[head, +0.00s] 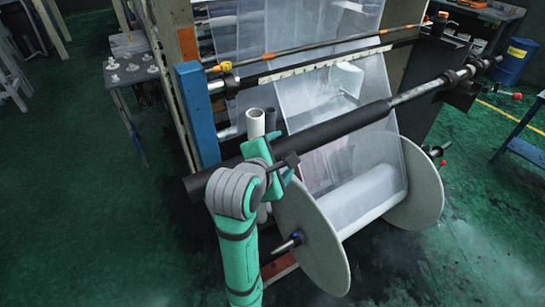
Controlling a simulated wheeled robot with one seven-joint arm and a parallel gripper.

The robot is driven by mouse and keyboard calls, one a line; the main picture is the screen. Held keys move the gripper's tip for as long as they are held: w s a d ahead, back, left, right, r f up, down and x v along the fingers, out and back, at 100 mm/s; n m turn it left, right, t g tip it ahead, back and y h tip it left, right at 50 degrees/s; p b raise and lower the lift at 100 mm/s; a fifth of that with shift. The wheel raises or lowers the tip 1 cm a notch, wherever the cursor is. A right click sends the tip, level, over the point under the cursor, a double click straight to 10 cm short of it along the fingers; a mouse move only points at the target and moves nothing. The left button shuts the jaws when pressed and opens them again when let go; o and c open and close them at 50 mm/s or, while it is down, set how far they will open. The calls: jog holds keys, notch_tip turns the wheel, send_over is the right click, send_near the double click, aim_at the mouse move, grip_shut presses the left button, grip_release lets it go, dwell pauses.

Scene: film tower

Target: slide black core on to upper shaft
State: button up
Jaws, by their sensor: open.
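The black core (335,127) is a long dark tube that slants from the lower left up to the right across the front of the machine. The bare metal upper shaft (418,92) comes out of its right end, so the core appears to sit around the shaft. The core's left end sticks out past the blue post. My green gripper (281,169) is open at the left part of the core, close to it. Whether the fingers touch the core cannot be told. My wrist hides part of the core's lower left stretch.
A roll with white flanges (312,240) stands below the core. A white tube (255,123) stands upright behind my gripper, beside the blue post (197,115). A small table (132,75) is at the left, a blue drum (514,60) at the right.

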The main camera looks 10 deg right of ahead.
aim_at(335, 126)
jog(key=shift+x, duration=2.8)
jog(key=shift+a, duration=0.15)
jog(key=shift+w, duration=0.1)
jog(key=c, duration=1.6)
jog(key=shift+w+d+r, duration=0.1)
jog(key=shift+w+d, duration=0.95)
jog(key=shift+d, duration=1.75)
jog(key=shift+w+d+r, duration=0.1)
jog(key=shift+w+d, duration=0.95)
jog(key=shift+d, duration=1.8)
jog(key=shift+w+d+r, duration=0.1)
jog(key=shift+w+d, duration=0.95)
jog(key=shift+d, duration=1.75)
jog(key=shift+c, duration=0.2)
